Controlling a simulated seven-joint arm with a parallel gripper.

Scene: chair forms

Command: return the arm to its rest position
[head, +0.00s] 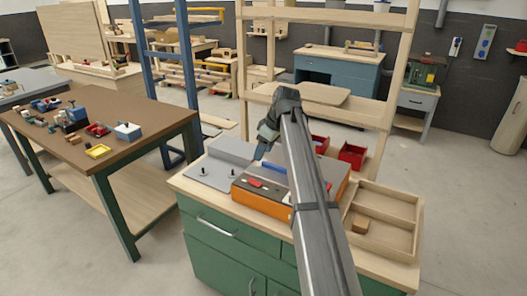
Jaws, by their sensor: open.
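My arm reaches up from the bottom of the head view across the green cabinet, and its far end bends down to the left. My gripper (260,156) hangs over the cabinet top, above the area between a grey plate and an orange-and-grey box. It is small in the picture; its jaws look open, and I see nothing held between them. I cannot tell how high it is above the surface. My arm hides part of the orange box (262,198) and of the cabinet top behind it.
The green cabinet (215,245) carries a grey plate with dark knobs (208,173), a wooden tray (408,196) with a small wooden block (360,226), and red bins (352,155). A wooden frame (398,75) stands behind. A brown table (150,118) with small parts is left.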

